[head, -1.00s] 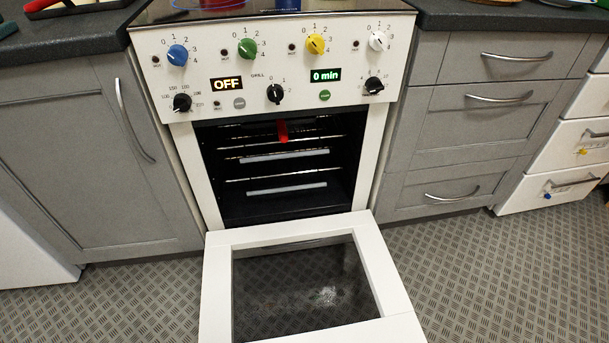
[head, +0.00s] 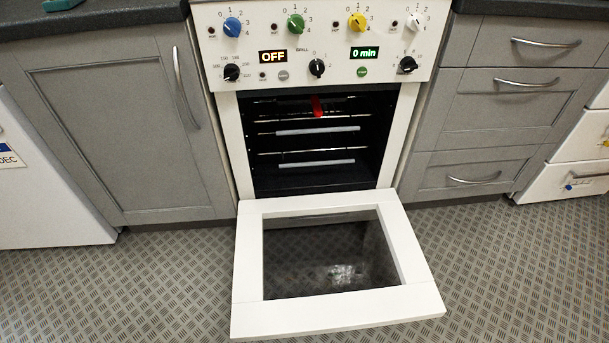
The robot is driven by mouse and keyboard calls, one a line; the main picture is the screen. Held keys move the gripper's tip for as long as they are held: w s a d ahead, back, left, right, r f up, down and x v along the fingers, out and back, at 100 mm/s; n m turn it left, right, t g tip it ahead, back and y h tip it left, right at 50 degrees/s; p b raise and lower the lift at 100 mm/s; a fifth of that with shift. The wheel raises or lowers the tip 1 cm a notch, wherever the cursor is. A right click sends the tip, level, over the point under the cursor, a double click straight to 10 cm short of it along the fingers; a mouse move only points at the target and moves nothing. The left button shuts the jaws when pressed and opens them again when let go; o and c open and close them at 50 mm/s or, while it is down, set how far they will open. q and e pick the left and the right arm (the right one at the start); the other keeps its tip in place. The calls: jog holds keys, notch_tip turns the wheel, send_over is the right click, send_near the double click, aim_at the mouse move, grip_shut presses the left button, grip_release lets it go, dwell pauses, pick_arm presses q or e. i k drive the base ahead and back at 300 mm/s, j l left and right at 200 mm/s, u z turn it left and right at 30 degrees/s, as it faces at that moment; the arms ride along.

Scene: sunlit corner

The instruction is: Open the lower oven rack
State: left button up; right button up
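The white oven (head: 318,45) stands in the middle of the head view. Its door (head: 245,250) is folded down and open, with a dark glass pane, just above the floor. Inside the dark cavity, the lower oven rack (head: 316,163) shows as a wire rack with a pale grey front bar. It sits pushed in. The upper rack (head: 318,130) is above it, also pushed in, with a similar bar. A red item (head: 317,107) is near the top of the cavity. Neither of my grippers is in view.
A grey cabinet (head: 115,130) stands left of the oven and grey drawers (head: 490,105) stand right, all shut. A white appliance is at far left and white drawers at far right. The patterned floor (head: 510,270) around the door is clear.

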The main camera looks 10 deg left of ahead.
aim_at(349, 161)
jog(key=k+j, duration=0.15)
jog(key=j, duration=0.2)
jog(key=k+j, duration=0.1)
jog(key=j, duration=0.2)
jog(key=k+j, duration=0.15)
jog(key=j, duration=0.2)
jog(key=k+j, duration=0.15)
jog(key=j, duration=0.2)
jog(key=k+j, duration=0.15)
jog(key=j, duration=0.15)
jog(key=i+j, duration=0.1)
jog(key=j, duration=0.2)
jog(key=i+j, duration=0.15)
jog(key=j, duration=0.2)
jog(key=i+j, duration=0.1)
jog(key=j, duration=0.2)
jog(key=i+j+z, duration=0.1)
jog(key=j, duration=0.25)
jog(key=i+j, duration=0.1)
jog(key=i, duration=0.9)
